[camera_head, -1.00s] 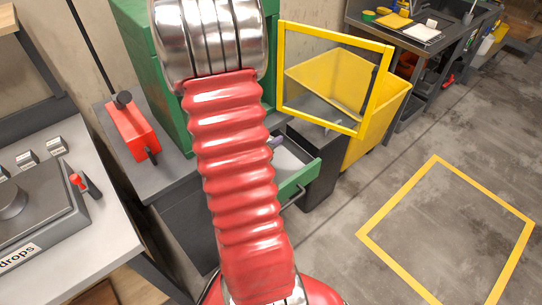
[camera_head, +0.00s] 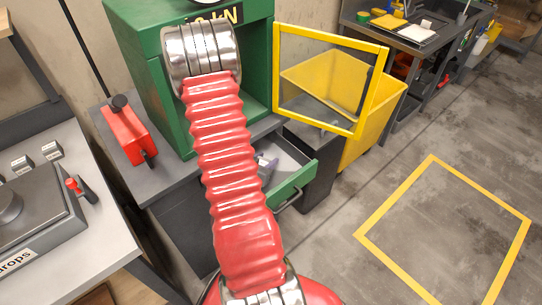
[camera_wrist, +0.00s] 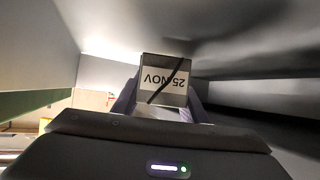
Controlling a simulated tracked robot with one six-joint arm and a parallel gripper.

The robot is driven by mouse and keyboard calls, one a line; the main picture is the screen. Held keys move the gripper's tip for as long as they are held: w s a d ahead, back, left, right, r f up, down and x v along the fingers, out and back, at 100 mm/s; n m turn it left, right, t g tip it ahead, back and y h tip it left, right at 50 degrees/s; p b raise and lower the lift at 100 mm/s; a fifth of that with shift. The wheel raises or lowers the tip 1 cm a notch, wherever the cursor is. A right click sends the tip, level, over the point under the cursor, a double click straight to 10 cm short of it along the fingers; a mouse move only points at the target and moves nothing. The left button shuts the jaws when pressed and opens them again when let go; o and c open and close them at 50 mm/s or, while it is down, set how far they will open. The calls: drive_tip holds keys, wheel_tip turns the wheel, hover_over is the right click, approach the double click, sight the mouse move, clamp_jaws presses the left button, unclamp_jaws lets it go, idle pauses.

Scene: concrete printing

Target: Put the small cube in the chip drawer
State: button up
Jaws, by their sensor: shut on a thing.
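The small cube (camera_wrist: 163,72), pale with a "25 NOV" label and a dark diagonal line, is between the fingers of my gripper (camera_wrist: 161,100) in the wrist view. My gripper is shut on it. The chip drawer (camera_head: 294,187) is pulled open, with a green front and a pale inside. In the head view, part of my gripper (camera_head: 266,164) shows over or in the drawer; my red arm hides the rest and the cube. In the wrist view, pale walls surround the cube closely. I cannot tell if the cube touches the drawer floor.
A green cabinet (camera_head: 151,62) stands above the drawer, its yellow-framed clear door (camera_head: 325,80) swung open to the right. A yellow bin (camera_head: 374,125) is behind that door. Floor at right is clear.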

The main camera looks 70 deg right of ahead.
sight(271, 156)
drive_tip(key=shift+f, duration=0.25)
drive_tip(key=d, duration=0.4)
drive_tip(key=shift+s, duration=0.2)
drive_tip(key=shift+f, duration=0.6)
drive_tip(key=shift+f, duration=0.1)
drive_tip(key=o, duration=1.3)
